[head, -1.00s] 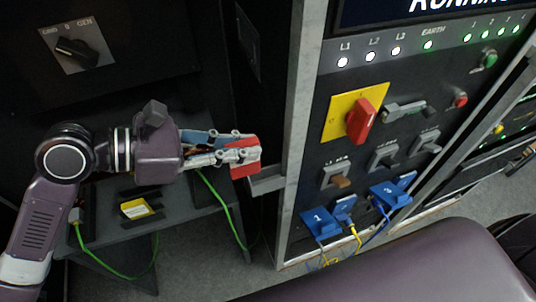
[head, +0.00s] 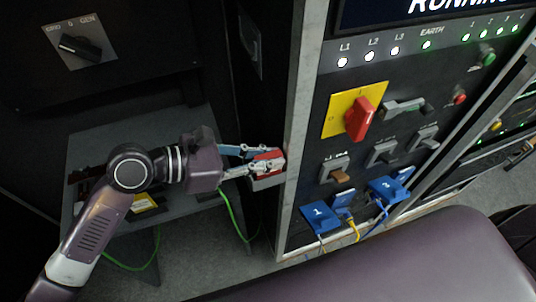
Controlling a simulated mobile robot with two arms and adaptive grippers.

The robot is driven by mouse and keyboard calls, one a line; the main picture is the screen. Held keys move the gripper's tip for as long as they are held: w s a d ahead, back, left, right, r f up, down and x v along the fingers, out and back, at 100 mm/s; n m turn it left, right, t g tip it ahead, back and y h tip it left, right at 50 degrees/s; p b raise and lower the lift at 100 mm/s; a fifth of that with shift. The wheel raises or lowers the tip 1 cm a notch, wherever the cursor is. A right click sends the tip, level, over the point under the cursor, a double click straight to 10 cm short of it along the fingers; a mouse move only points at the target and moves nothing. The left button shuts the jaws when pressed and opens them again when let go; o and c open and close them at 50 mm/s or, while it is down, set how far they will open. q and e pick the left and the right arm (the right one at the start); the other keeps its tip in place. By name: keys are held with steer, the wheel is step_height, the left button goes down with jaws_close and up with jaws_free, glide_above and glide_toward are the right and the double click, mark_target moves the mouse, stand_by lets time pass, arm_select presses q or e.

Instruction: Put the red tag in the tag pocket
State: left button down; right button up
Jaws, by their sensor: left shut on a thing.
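The red tag (head: 275,154) is held in my left gripper (head: 264,163), which is shut on it. The tag pocket (head: 268,182) is a grey holder on the left side of the panel's pale frame post. The gripper and tag are directly over the pocket in the picture and cover most of it. I cannot tell whether the tag's lower edge is inside the pocket or only above it. My right gripper is not in view.
The panel (head: 310,190) carries a red rotary switch (head: 361,120) on a yellow plate, several small switches and blue plugs (head: 320,217). A grey table (head: 100,140) stands under my left arm, with a yellow-labelled item (head: 145,203) and a green cable (head: 235,215).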

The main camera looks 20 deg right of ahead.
arm_select(q)
steer(key=c, duration=1.9)
jaws_free()
steer(key=shift+f, duration=0.1)
steer(key=shift+c, duration=0.2)
steer(key=b+v, duration=0.2)
steer(key=v, duration=1)
steer(key=shift+s, duration=0.1)
